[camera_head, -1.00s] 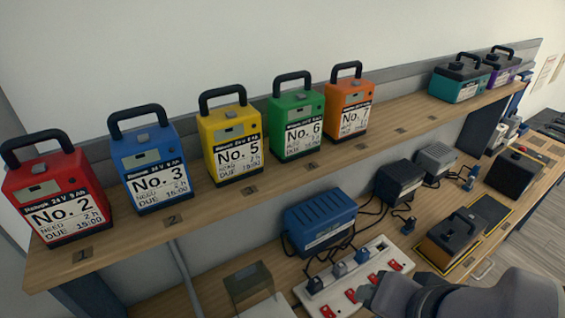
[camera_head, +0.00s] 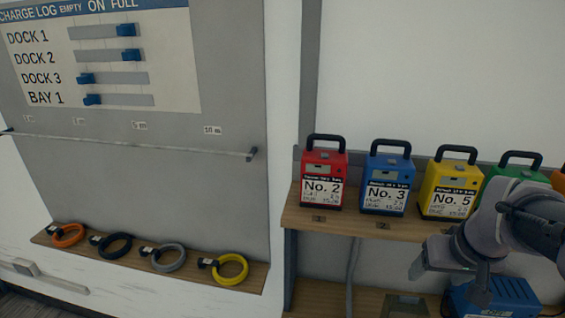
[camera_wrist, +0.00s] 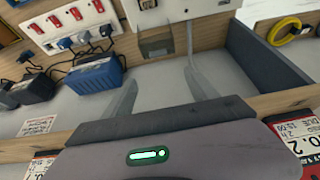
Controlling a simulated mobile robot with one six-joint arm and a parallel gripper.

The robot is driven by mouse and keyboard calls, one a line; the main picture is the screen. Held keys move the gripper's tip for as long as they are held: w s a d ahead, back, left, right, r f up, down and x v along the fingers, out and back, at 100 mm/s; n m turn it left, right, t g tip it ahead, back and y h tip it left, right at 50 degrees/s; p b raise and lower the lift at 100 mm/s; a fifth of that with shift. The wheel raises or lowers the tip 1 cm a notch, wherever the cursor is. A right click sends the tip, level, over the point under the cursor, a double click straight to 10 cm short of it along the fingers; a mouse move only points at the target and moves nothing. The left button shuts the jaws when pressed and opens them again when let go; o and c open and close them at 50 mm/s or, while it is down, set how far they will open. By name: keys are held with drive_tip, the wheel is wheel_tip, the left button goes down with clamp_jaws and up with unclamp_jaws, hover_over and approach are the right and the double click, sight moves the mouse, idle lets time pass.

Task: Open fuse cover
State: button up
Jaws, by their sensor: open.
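A small brownish box that looks see-through (camera_wrist: 156,46) shows between and beyond my fingers in the wrist view, just below a pale box (camera_wrist: 185,8). I take it for the fuse cover, but no label shows and I cannot tell whether it is open. In the head view a dark boxy shape (camera_head: 407,304) at the bottom edge seems to be the same thing. My gripper (camera_wrist: 163,92) is open and empty, its two fingers apart. In the head view my gripper (camera_head: 452,278) hangs in front of the shelf, up and right of that box.
Batteries No. 2 (camera_head: 323,182), No. 3 (camera_head: 388,180) and No. 5 (camera_head: 448,185) stand on the upper shelf. A blue charger (camera_wrist: 92,82) and a power strip (camera_wrist: 68,22) are on the lower bench. Coloured cable rings (camera_head: 170,258) lie on a ledge at left.

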sight(409, 297)
drive_tip(key=b+x, duration=0.6)
drive_tip(key=x, duration=1.1)
drive_tip(key=shift+d+f, duration=0.15)
drive_tip(key=shift+f, duration=0.05)
drive_tip(key=shift+s, duration=0.1)
clamp_jaws()
